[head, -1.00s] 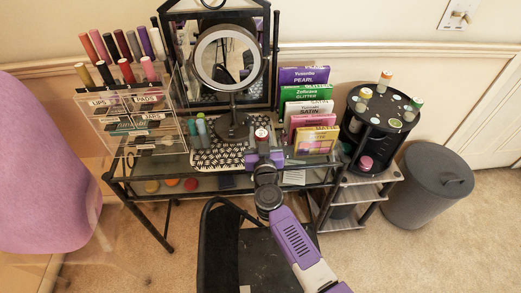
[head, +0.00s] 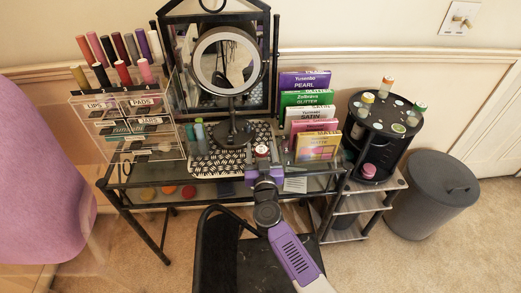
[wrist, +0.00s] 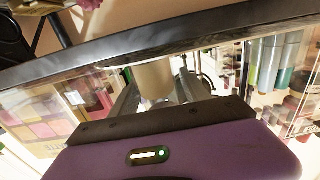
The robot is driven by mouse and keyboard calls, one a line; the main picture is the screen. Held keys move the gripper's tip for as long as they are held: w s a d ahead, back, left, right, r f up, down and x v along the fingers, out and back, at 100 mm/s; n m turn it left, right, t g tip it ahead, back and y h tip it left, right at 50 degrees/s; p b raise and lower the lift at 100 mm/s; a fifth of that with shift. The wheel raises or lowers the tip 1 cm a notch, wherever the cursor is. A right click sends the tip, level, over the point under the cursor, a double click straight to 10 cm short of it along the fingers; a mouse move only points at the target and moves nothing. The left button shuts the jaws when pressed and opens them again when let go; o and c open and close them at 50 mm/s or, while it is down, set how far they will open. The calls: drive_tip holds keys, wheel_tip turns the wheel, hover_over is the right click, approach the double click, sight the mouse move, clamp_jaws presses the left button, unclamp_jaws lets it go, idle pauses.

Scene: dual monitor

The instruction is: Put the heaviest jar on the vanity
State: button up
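The vanity (head: 215,176) is a black-framed glass table. My gripper (head: 262,165) is at its front edge, right of centre. It is shut on a small jar with a red lid (head: 262,150), held upright in the head view. In the wrist view the jar's pale body (wrist: 153,78) is between the two fingers (wrist: 158,95); I cannot tell whether its base touches the glass. Other jars stand on the black round rack (head: 374,132): a yellow-lidded jar (head: 367,100), an orange-lidded jar (head: 386,86), a green-lidded jar (head: 418,108) and a pink jar (head: 369,171) lower down.
A round mirror (head: 232,132) stands behind the gripper on a patterned mat (head: 205,164). Boxed palettes (head: 317,146) stand to the right, a clear organizer (head: 130,128) to the left. A black chair (head: 222,232) is below my arm. A grey bin (head: 432,193) stands at right.

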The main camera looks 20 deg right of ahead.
drive_tip(key=shift+r, duration=0.1)
drive_tip(key=shift+s+a+r, duration=0.1)
drive_tip(key=shift+s, duration=0.05)
drive_tip(key=p+v, duration=0.3)
drive_tip(key=v, duration=0.8)
drive_tip(key=shift+s, duration=0.35)
drive_tip(key=s+d+r+n+y, duration=0.1)
drive_tip(key=s+n+y, duration=0.15)
drive_tip(key=s, duration=1.75)
drive_tip(key=s+r+y, duration=0.1)
drive_tip(key=s+r, duration=0.2)
drive_tip(key=s, duration=0.3)
drive_tip(key=s+a+r+g+y, duration=0.1)
drive_tip(key=s+r, duration=0.3)
drive_tip(key=s, duration=0.3)
drive_tip(key=s+r+n+g+y, duration=0.1)
drive_tip(key=s+r, duration=0.3)
drive_tip(key=s, duration=0.3)
drive_tip(key=shift+s+a, duration=0.2)
drive_tip(key=shift+a, duration=0.05)
